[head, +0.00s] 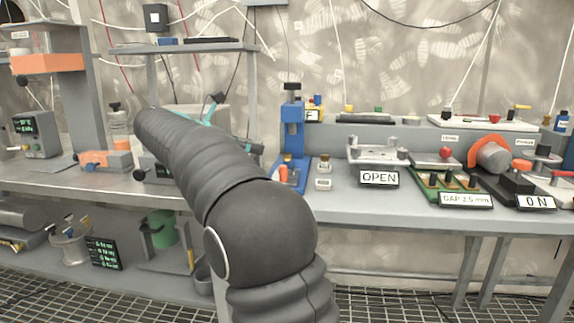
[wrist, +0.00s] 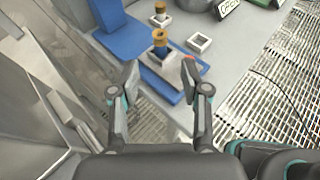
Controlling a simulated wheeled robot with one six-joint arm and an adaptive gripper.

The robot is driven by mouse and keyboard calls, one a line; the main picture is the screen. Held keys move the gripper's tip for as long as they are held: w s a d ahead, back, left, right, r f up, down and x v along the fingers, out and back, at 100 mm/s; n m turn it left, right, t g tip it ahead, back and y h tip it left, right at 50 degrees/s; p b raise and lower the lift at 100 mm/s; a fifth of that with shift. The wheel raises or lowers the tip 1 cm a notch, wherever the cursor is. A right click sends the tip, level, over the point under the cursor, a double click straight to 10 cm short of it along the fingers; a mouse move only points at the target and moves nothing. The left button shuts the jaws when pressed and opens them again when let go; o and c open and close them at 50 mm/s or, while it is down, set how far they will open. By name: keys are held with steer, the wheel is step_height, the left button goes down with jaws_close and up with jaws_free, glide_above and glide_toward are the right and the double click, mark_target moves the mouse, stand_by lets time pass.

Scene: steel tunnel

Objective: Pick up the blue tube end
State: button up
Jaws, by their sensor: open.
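A short dark-blue tube piece with a brass-coloured top (wrist: 160,44) stands upright on the base of a blue stand (wrist: 113,42); it is the likeliest blue tube end, though small. The blue stand also shows in the head view (head: 292,140), with the brass-topped piece (head: 288,159) low at its front. My gripper (wrist: 159,72) is open and empty in the wrist view. Its two fingers are apart, with the brass-topped piece beyond the gap between the tips, not touching. In the head view my arm hides most of the gripper.
A similar brass-topped piece (wrist: 160,10) stands behind, near an empty white square holder (wrist: 200,42). An orange-red tip (wrist: 188,57) shows by the right finger. The OPEN sign (head: 379,178) and a fixture (head: 376,152) stand right of the stand. Bench front is clear there.

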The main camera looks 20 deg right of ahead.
mark_target(286, 154)
steer(key=x, duration=1.2)
steer(key=shift+d+f, duration=0.2)
steer(key=c, duration=0.9)
